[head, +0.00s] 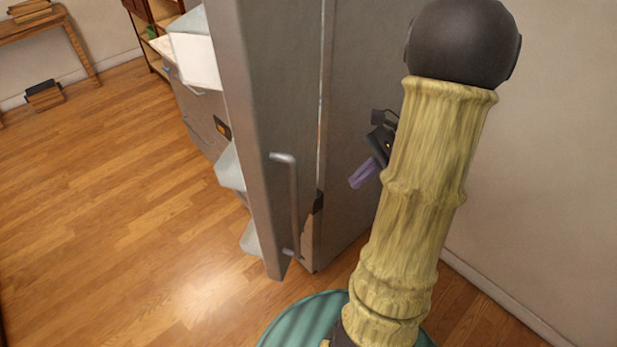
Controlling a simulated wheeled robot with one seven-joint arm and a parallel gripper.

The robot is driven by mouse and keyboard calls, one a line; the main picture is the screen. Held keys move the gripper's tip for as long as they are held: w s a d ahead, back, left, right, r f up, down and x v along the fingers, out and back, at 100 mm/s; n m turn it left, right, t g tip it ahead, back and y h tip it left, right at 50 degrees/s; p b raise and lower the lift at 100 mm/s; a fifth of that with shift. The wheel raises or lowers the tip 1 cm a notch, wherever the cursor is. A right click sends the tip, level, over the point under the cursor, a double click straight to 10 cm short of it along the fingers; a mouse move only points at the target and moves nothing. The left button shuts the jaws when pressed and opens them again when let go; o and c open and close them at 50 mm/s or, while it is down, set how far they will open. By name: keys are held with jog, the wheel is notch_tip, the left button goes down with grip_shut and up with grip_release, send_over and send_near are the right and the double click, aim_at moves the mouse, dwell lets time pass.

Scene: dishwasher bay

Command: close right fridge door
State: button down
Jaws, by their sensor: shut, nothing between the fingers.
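A tall grey fridge door panel (265,130) stands ajar in the middle of the head view, with a vertical bar handle (294,205) low on its face. Pale bins (230,165) stick out past its left edge. A second grey panel (360,70) stands to its right, past a thin bright vertical seam; I cannot tell whether it is a door or the fridge's side. My gripper (362,174), with purple fingers, is shut and empty in front of this right panel, right of the handle and apart from it. My arm partly hides the gripper and the panel.
Wooden floor (100,190) is open on the left. A beige wall (540,170) stands close on the right. Grey drawers (200,115) and a wooden shelf (150,45) are behind the door at the left. A wooden table (45,30) stands far left.

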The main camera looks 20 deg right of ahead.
jog(key=shift+w+d+r, duration=0.1)
jog(key=shift+d+r, duration=0.05)
jog(key=shift+r, duration=0.3)
jog(key=shift+f, duration=0.1)
jog(key=a+r+p+x, duration=0.2)
jog(key=p+x, duration=0.1)
jog(key=x, duration=0.9)
jog(key=shift+w+a+f+p, duration=0.15)
jog(key=shift+w+a+p, duration=0.15)
jog(key=shift+a+p, duration=0.05)
jog(key=shift+w+a, duration=0.1)
